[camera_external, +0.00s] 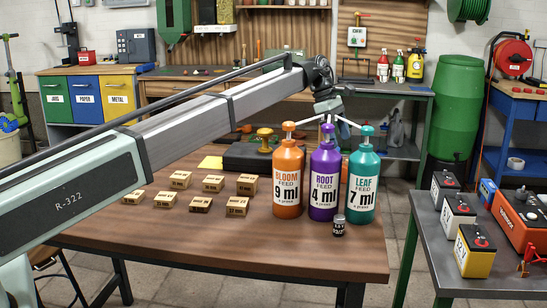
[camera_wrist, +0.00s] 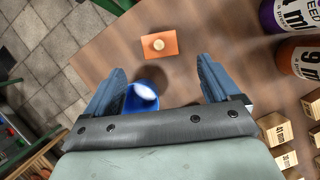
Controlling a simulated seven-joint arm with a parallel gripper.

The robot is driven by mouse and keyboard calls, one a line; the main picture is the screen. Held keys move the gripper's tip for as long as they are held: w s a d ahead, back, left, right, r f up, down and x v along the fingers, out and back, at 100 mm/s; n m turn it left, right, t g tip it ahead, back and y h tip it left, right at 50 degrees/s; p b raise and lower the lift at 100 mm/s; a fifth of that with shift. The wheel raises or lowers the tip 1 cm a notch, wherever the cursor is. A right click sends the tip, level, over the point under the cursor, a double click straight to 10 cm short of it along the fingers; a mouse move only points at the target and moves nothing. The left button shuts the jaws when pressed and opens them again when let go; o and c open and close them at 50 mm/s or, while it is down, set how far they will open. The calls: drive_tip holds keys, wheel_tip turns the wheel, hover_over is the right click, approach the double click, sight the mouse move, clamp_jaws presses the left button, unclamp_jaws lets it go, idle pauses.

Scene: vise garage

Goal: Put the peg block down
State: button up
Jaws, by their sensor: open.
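The peg block looks to be the orange square block with a pale round peg (camera_wrist: 158,46) in the wrist view. It appears to rest on the wooden table, just beyond my fingertips and apart from them. My gripper (camera_wrist: 162,68) is open, its two blue fingers spread wide, with nothing held between them. A blue cup (camera_wrist: 142,100) with something white inside shows beside the left finger; I cannot tell whether they touch. In the external view my gripper (camera_external: 330,106) is above and behind the bottles, its fingertips hidden.
Orange (camera_external: 288,180), purple (camera_external: 323,185) and teal (camera_external: 362,187) pump bottles stand close together, with a small dark jar (camera_external: 338,228) in front. Several small labelled wooden blocks (camera_external: 213,184) sit to the left. The wooden table (camera_external: 210,235) is clear in front.

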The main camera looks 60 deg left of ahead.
drive_tip(key=shift+v, duration=0.85)
